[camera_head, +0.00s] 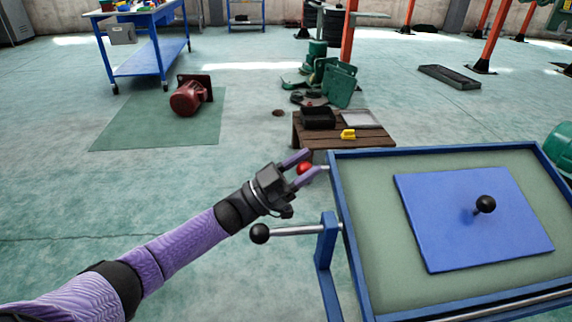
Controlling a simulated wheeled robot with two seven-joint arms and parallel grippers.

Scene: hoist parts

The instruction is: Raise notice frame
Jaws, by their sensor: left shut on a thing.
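A blue-rimmed frame (336,203) with a grey-green panel (372,235) stands at the lower right. A flat blue plate (430,215) with a black ball knob (485,204) lies on the panel. My left gripper (307,169) is at the frame's far left corner, shut on a red ball knob (304,168) on a short metal pin by the rim. A lever with a black ball end (260,233) sticks out left from a blue post (326,240) beside the frame. My right gripper is not in view.
A low wooden table (345,138) with a black tray (318,118) and a yellow block (348,134) stands behind the frame. A red motor (190,95) sits on a green mat (150,130). Open floor lies to the left. A blue workbench (150,45) stands farther back.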

